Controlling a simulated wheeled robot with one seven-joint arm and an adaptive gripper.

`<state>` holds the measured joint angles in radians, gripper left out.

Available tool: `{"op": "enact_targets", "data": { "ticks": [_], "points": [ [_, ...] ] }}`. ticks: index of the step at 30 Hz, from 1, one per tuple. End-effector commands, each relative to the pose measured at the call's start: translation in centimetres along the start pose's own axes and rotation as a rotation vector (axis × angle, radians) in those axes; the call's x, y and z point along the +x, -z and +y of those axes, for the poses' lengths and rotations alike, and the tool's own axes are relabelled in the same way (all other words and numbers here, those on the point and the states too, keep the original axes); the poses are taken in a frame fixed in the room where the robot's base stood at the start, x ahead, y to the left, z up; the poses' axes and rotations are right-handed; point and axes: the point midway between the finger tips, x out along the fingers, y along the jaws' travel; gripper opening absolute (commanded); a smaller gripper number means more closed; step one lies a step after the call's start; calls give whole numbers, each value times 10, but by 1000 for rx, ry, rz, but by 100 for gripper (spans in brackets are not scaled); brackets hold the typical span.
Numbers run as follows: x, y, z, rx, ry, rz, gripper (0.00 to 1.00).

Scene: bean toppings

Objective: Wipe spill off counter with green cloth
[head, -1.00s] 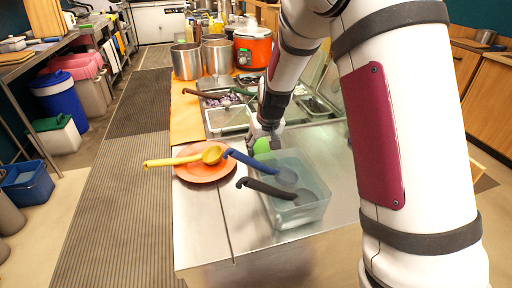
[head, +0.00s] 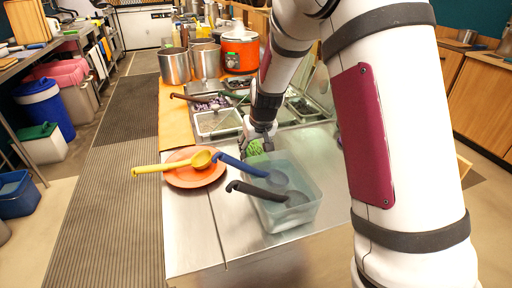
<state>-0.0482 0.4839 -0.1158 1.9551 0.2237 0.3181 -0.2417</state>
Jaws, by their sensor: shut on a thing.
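The green cloth (head: 254,147) shows as a small bright green patch under my gripper (head: 259,139), on the counter just behind the clear water bin. My gripper is shut on it, and the fingers are partly hidden by the wrist and small in the picture. The steel counter (head: 190,232) is bare at its front left. I cannot make out a spill on the visible steel.
A clear bin (head: 301,216) with blue and black ladles stands in front of the gripper. An orange plate (head: 184,178) with a yellow ladle (head: 178,165) lies to its left. Topping pans (head: 216,125), steel pots (head: 174,66) and an orange cooker (head: 239,50) stand behind.

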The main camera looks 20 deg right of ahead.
Motion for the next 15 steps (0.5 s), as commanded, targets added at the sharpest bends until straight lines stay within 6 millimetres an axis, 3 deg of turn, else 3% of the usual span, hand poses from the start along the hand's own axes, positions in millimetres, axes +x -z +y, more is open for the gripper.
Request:
{"op": "enact_targets", "data": {
  "ticks": [15],
  "points": [
    [0,-2,-35,-3,2,-5,31]
  ]
}}
